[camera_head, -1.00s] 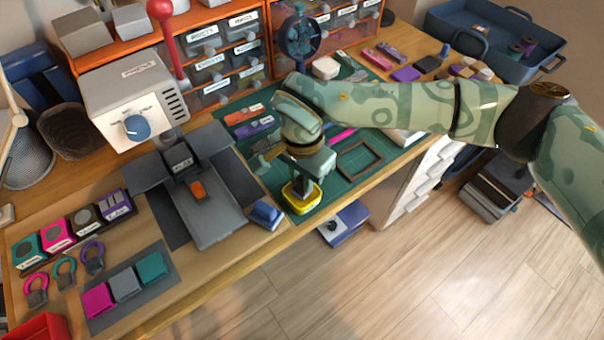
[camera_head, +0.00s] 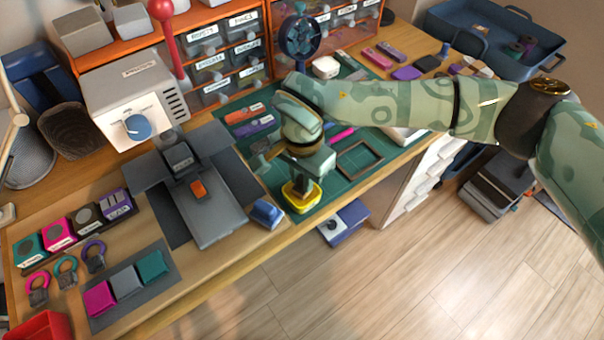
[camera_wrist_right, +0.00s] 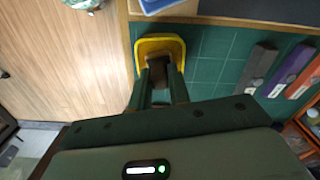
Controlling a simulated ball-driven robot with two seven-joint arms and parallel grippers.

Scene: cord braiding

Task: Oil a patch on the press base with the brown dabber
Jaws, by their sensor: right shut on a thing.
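My right gripper (camera_head: 302,178) points down over a small yellow dish (camera_head: 301,208) on the green mat. In the right wrist view its fingers (camera_wrist_right: 161,82) are shut on a small brown thing (camera_wrist_right: 164,62), which looks like the dabber. Its lower end is inside or just over the yellow dish (camera_wrist_right: 139,48); I cannot tell whether it touches the bottom. The grey press base (camera_head: 217,222), with an orange piece (camera_head: 198,188) on it, lies left of the gripper. My left gripper is not in view.
A blue block (camera_head: 267,213) stands between the press base and the dish. On the green mat (camera_head: 333,188) lie a brown frame (camera_head: 360,159) and orange and purple bars (camera_head: 253,126). A white box with a blue knob (camera_head: 137,127) stands behind the press. The table's front edge is close to the dish.

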